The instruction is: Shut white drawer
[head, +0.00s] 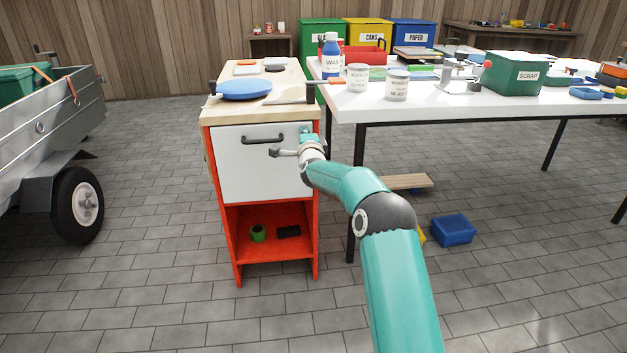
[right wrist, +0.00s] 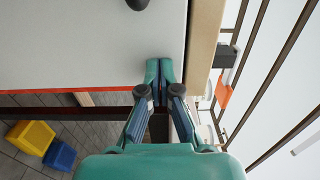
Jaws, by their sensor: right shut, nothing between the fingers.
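The white drawer (head: 240,178) is the white front in the red cabinet (head: 227,240), under its wooden top. It carries a dark bar handle (head: 263,140). The front looks close to the cabinet; I cannot tell whether a small gap is left. My right gripper (head: 304,130) is at the upper right corner of the drawer front. In the right wrist view, the gripper (right wrist: 159,75) is shut and empty, its fingertips over the edge of the white front (right wrist: 75,45), beside the wooden top (right wrist: 203,40). I cannot tell if they touch. My left gripper is out of view.
A blue disc (head: 244,89) and small tools lie on the wooden top. A white table (head: 430,110) with cans, a bottle and a green scrap box (head: 513,75) stands right of the cabinet. A blue box (head: 453,229) sits on the floor; a trailer (head: 40,130) stands left.

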